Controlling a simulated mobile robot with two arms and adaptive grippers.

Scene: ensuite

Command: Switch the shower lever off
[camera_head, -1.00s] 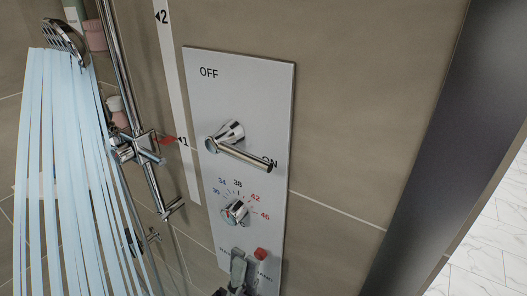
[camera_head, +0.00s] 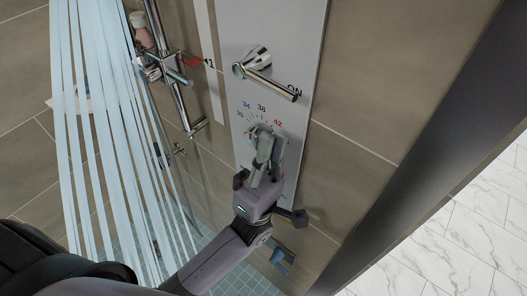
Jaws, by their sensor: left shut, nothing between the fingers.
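The shower lever (camera_head: 270,83) is a chrome handle on a grey wall panel (camera_head: 300,35). It points right and slightly down, and its tip lies by the ON mark. Water streams (camera_head: 100,120) fall at the left. My left gripper (camera_head: 264,133) is shut and empty, in front of the panel below the lever and apart from it in the picture. It covers most of the temperature dial, whose numbers 34, 38 and 42 show above the fingers. The OFF mark is out of view. My right gripper is not in view.
Bare tiled wall (camera_head: 385,60) lies to the right, then a dark vertical edge (camera_head: 420,180) and a marble floor (camera_head: 455,245).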

